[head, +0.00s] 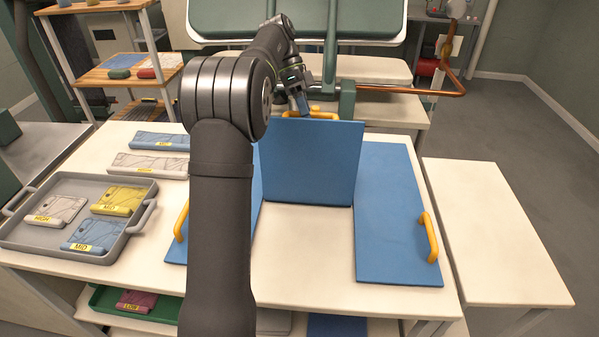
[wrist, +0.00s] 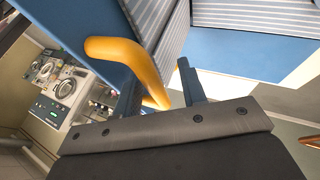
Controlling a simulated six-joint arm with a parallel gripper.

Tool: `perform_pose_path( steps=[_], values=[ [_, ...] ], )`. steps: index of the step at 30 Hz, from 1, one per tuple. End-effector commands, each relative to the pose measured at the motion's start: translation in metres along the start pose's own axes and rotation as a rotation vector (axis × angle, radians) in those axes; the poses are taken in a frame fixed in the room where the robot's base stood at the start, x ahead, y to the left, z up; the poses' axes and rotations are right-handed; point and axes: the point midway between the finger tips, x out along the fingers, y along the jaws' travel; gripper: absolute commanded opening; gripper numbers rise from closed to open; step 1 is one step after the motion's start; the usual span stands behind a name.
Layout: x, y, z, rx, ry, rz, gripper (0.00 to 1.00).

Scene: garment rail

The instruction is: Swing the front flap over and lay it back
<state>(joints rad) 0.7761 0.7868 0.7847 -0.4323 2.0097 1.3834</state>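The front flap (head: 311,162) is a blue panel standing about upright in the middle of the table, with its yellow handle (head: 325,115) along its top edge. My gripper (head: 302,104) is at that handle. In the wrist view my gripper's two fingers (wrist: 163,92) stand apart, with the handle (wrist: 128,55) running between them and across the left finger. A gap shows beside the right finger. The right blue flap (head: 393,205) lies flat with a yellow handle. The left blue flap (head: 205,244) lies flat, partly hidden by my arm. Grey striped cloth (wrist: 240,14) shows beyond the fingers.
A grey tray (head: 40,246) with several labelled packets stands at the left. A copper rail (head: 410,91) and green post (head: 346,103) stand behind the flap. A pale side table (head: 500,240) at the right is bare. The pale surface before the upright flap is clear.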

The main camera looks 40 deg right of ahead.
Motion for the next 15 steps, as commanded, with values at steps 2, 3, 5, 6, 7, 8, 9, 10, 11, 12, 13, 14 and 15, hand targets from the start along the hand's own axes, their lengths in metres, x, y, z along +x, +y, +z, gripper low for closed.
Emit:
perform_pose_path(
  steps=[2,3,5,6,7,8,9,10,11,12,13,14,15],
  values=[
    [0.000,0.002,0.000,0.000,0.000,-0.001,0.38],
    [0.001,0.004,0.000,0.000,0.000,-0.001,0.38],
    [0.002,0.009,0.001,0.000,0.000,-0.001,0.38],
    [0.003,0.013,0.001,0.000,0.000,0.000,0.38],
    [0.004,0.016,0.002,0.000,0.000,0.001,0.38],
    [0.004,0.020,0.002,0.000,0.000,0.000,0.38],
    [0.006,0.025,0.003,-0.001,0.000,0.000,0.38],
    [0.008,0.030,0.004,-0.001,0.000,0.000,0.38],
    [0.009,0.034,0.004,-0.001,0.000,-0.001,0.38],
    [0.012,0.040,0.005,0.000,0.000,0.000,0.38],
    [0.014,0.045,0.006,0.000,0.000,0.001,0.38],
    [0.016,0.049,0.007,0.000,0.000,0.000,0.38],
    [0.019,0.055,0.008,0.001,0.000,-0.001,0.38]
  ],
)
